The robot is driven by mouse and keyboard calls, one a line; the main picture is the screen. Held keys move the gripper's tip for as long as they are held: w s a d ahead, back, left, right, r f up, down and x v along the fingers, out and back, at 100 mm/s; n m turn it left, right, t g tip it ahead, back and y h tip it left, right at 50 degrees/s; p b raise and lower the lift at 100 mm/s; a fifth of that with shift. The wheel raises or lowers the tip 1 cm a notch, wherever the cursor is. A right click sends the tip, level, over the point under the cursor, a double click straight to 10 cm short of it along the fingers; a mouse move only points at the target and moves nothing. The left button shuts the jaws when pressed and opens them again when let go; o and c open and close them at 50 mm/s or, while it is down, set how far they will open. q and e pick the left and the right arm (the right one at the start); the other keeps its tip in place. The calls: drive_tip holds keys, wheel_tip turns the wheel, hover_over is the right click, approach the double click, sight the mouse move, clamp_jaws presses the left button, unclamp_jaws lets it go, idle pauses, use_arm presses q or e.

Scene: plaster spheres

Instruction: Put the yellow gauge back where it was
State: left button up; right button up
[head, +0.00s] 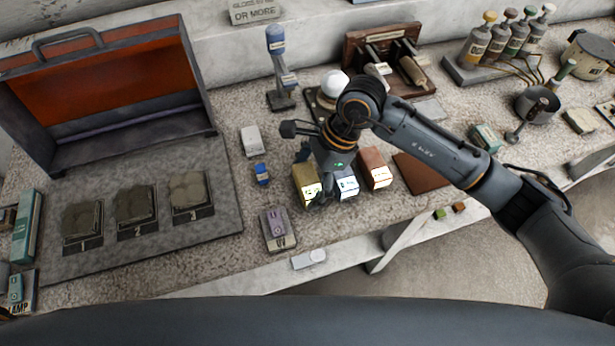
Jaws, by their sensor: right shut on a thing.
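The yellow gauge (304,183) is a gold-yellow block with a pale label, near the middle of the bench in the head view. My right gripper (312,178) reaches down over it and is shut on it; the fingers partly hide its far and right sides. I cannot tell whether its base touches the bench. A silver-blue block (347,186) stands close to its right, and a copper block (376,170) is right of that. My left gripper is not in view.
An open case (110,95) and a grey tray (215,225) with three numbered pads fill the left. A purple device (275,228) lies in front of the gauge, and a small blue item (262,173) lies left. A brown mat (418,175) lies right.

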drive_tip(key=shift+f, duration=0.3)
drive_tip(key=shift+f, duration=0.1)
drive_tip(key=shift+f, duration=0.15)
drive_tip(key=o, duration=0.9)
drive_tip(key=shift+c, duration=0.2)
